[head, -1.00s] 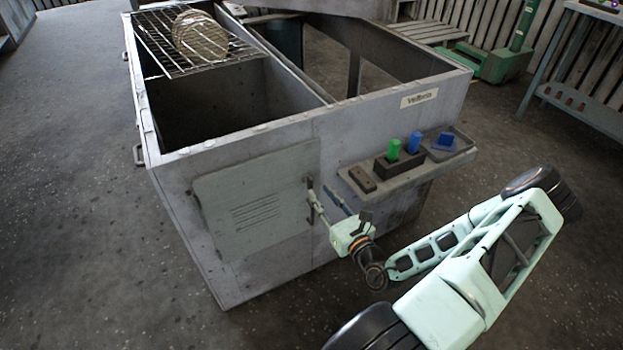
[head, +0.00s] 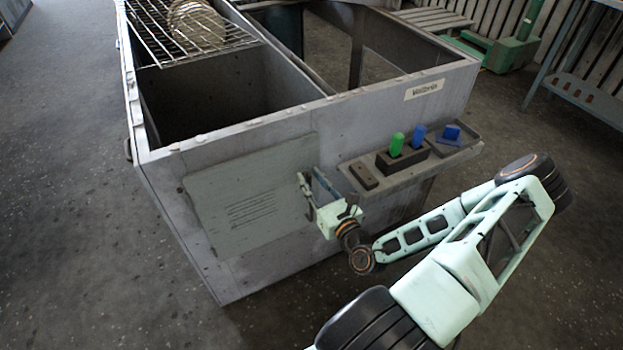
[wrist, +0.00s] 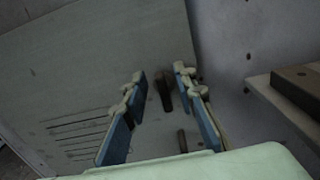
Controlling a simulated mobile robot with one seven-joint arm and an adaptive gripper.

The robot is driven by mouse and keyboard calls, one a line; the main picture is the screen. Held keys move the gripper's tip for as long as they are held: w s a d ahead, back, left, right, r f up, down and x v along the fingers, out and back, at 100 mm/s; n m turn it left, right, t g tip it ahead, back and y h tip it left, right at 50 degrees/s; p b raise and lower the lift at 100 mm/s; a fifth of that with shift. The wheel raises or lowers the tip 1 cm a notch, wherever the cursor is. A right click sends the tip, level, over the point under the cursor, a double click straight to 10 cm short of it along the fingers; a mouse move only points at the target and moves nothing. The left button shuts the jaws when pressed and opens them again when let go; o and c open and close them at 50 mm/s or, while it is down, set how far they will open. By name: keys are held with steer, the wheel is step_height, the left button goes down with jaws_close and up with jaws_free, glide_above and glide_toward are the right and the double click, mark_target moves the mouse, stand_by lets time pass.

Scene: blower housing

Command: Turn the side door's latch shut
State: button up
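The side door (head: 245,190) is a grey panel with slots, flush with the front wall of the housing as far as I can tell. It also fills much of the wrist view (wrist: 95,65). The latch (wrist: 164,90) is a dark upright bar near the door's right edge, seen between my fingers. In the head view my gripper mostly hides it. My gripper (head: 314,186) is at the door's right edge. In the wrist view its two blue-sided fingers (wrist: 160,73) are open, one on each side of the latch, with visible gaps. I cannot tell their depth relative to it.
A short dark peg (wrist: 182,141) shows below the latch. A shelf (head: 408,168) juts from the wall to the right of my gripper, bearing a dark block, green and blue pieces and a tray. The open housing (head: 300,120) has a wire rack (head: 150,30) on top.

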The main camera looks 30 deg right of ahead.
jaws_close()
steer(key=shift+r+p, duration=0.1)
steer(key=shift+p, duration=0.3)
steer(key=shift+d+r+m+p, duration=0.1)
steer(key=shift+m+p, duration=0.55)
steer(key=shift+m, duration=0.15)
steer(key=m+p, duration=0.1)
steer(key=m, duration=0.1)
steer(key=m+p, duration=0.2)
steer(key=d+m+p, duration=0.1)
steer(key=m, duration=0.1)
steer(key=shift+f, duration=0.3)
steer(key=m, duration=0.1)
steer(key=m+p, duration=0.1)
steer(key=m, duration=0.1)
steer(key=f+m, duration=0.1)
steer(key=m, duration=0.1)
steer(key=shift+d, duration=0.3)
steer(key=shift+w+f+m+p, duration=0.1)
steer(key=shift+f+m+p, duration=0.1)
steer(key=shift+m, duration=1.15)
steer(key=shift+f+m+p, duration=0.1)
steer(key=shift+f+m, duration=0.1)
steer(key=shift+m, duration=1.15)
